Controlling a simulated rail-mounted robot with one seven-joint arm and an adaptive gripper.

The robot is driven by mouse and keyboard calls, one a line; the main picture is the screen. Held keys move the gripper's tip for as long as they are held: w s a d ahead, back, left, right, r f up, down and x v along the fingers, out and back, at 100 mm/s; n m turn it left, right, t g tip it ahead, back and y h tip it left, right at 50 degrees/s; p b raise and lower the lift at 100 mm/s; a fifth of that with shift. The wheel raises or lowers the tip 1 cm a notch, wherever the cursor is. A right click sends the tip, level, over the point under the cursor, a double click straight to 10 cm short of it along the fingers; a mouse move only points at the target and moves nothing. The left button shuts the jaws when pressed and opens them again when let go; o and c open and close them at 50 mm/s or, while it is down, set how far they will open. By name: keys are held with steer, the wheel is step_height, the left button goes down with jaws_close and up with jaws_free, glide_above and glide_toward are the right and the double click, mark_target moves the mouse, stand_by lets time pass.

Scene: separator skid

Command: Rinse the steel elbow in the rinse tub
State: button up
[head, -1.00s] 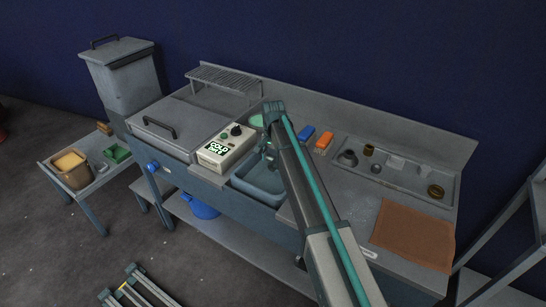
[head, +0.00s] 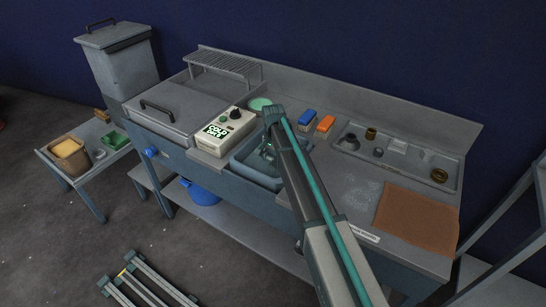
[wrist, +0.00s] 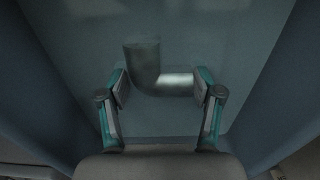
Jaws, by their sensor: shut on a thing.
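The steel elbow (wrist: 146,70) is a grey bent pipe. It sits between the two fingers of my gripper (wrist: 160,92) in the wrist view, with one leg pointing up in the picture and the other to the right. My gripper is shut on it. Behind it is a smooth blue-grey surface with sloping walls at both sides, which looks like the tub's inside. In the head view the blue-grey rinse tub (head: 245,172) is set in the bench, and my gripper (head: 267,150) is over or in it, mostly hidden by my arm. I cannot tell whether the elbow touches water.
A control box (head: 226,132) with a lit display stands left of the tub, beside a lidded tank (head: 175,118). Blue (head: 307,117) and orange (head: 326,123) blocks lie behind. A tray (head: 415,168) with small fittings and a brown mat (head: 416,218) are at right.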

steer(key=shift+f+b, duration=0.85)
steer(key=shift+f, duration=1.55)
stand_by(1.5)
step_height(320, 180, up, 17)
steer(key=p, duration=0.8)
stand_by(1.1)
stand_by(1.1)
